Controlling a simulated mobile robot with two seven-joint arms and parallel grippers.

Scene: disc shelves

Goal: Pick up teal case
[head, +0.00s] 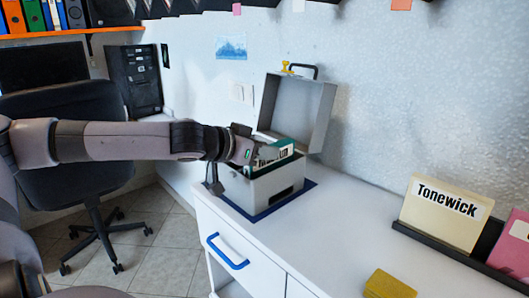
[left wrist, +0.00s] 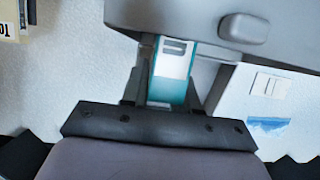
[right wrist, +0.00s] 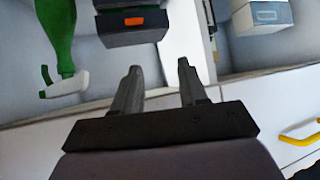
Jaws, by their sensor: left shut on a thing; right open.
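The teal case (head: 283,150) has a white label. It stands upright inside an open grey box (head: 266,188) on the white counter. My left gripper (head: 252,157) reaches in over the box's left side and is shut on the case. In the left wrist view the teal case (left wrist: 172,72) sits between the two fingers of my left gripper (left wrist: 172,85). Its lower part is hidden by the box wall in the head view. My right gripper (right wrist: 158,68) is open with nothing between its fingers and is out of the head view.
The grey lid (head: 315,110) stands open behind the case. The box rests on a blue mat (head: 262,215). To the right, a black rack (head: 440,247) holds a cream Tonewick case (head: 440,212) and a pink one. A yellow object (head: 388,285) lies in front. Bare counter separates box and rack.

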